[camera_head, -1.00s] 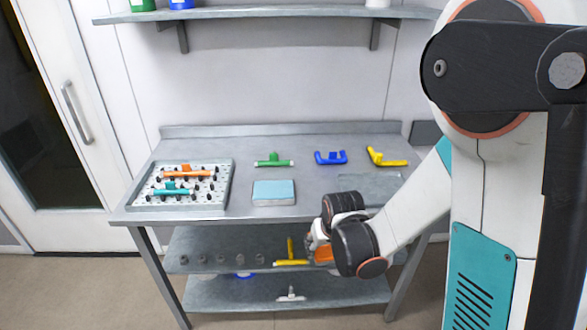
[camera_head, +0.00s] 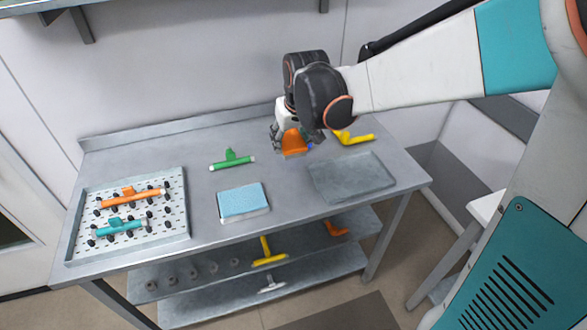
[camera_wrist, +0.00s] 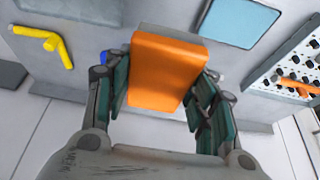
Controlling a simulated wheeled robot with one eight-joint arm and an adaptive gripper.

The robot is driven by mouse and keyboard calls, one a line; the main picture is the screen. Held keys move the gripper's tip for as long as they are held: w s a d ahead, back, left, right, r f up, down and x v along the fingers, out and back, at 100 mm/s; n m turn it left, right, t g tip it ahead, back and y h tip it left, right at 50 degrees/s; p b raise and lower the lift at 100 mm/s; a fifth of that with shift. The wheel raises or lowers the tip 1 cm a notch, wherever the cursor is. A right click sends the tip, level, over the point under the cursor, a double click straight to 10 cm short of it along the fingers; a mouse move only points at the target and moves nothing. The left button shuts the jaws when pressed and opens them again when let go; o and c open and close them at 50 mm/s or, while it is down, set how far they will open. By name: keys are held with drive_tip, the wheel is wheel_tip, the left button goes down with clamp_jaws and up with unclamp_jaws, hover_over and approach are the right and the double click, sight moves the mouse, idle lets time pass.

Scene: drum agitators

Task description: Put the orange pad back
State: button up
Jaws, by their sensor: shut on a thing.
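The orange pad (camera_head: 293,144) is a thick block held in my gripper (camera_head: 292,137) above the back right part of the metal table. In the wrist view the orange pad (camera_wrist: 165,72) sits between the two fingers of my gripper (camera_wrist: 160,90), which are shut on its sides. A grey shallow tray (camera_head: 352,177) lies empty at the table's right front. A light blue pad (camera_head: 242,199) lies at the table's front middle. The pad's underside is hidden.
A yellow bent piece (camera_head: 353,138) lies beside my gripper; a blue piece (camera_head: 309,146) is mostly hidden behind the pad. A green piece (camera_head: 231,160) lies left of it. A peg tray (camera_head: 72,247) holds orange and teal pieces. Shelves below hold other pieces.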

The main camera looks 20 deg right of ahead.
drive_tip(key=shift+s, duration=0.15)
drive_tip(key=b, duration=0.6)
approach(290, 195)
drive_tip(key=x, duration=0.5)
drive_tip(key=shift+f, duration=0.15)
drive_tip(key=shift+f, duration=0.1)
drive_tip(key=shift+f+b, duration=0.35)
drive_tip(key=shift+b, duration=0.1)
drive_tip(key=o, duration=1.1)
drive_tip(key=shift+r, duration=0.1)
